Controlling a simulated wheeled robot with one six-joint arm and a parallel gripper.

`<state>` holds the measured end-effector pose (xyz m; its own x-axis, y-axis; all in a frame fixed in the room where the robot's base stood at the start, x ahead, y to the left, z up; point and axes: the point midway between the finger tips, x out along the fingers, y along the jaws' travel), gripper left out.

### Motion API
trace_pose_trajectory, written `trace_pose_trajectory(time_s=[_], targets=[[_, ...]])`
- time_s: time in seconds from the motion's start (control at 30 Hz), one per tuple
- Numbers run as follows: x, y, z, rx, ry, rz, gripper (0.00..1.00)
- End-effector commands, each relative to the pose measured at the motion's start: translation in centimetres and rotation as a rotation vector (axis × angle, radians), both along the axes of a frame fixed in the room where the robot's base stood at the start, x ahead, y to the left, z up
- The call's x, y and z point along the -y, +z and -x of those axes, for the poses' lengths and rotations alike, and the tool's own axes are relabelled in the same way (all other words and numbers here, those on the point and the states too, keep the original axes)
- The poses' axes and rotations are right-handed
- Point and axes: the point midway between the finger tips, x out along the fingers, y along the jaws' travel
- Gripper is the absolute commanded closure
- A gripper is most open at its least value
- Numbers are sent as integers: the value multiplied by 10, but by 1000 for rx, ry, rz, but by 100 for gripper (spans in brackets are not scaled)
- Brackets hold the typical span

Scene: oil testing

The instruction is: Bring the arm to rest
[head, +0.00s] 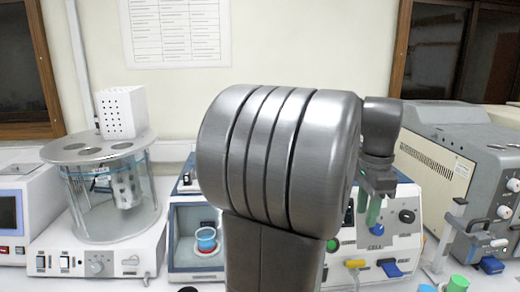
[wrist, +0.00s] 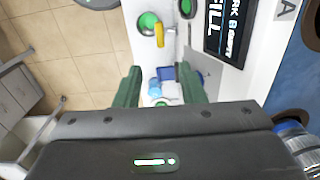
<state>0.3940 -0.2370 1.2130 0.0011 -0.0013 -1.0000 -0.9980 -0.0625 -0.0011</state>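My gripper (head: 369,205) hangs at the right of my grey arm in the head view, in front of the blue and white testing machine (head: 405,228). Its two green fingers point down. In the wrist view, my gripper (wrist: 160,82) shows its green fingers well apart, with no object held between them. Small blue and white parts show beyond the gap. My large metal arm link fills the middle of the head view and hides much of the machine.
A blue cup (head: 206,239) sits in the machine's left bay. A glass bath (head: 112,195) stands at left, and a grey instrument (head: 450,165) stands close at right. Green caps (head: 457,284) are at the front right. The wrist view shows tiled floor (wrist: 65,45) at left.

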Motion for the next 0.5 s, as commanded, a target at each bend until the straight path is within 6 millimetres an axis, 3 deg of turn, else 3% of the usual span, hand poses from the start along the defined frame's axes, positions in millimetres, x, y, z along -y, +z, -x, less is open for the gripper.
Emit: trace_pose_trajectory(time_s=[0.1, 0.5], targets=[[0, -28, 1, -5, 0, -3, 64], [-1, -109, 1, -5, 1, -4, 64]])
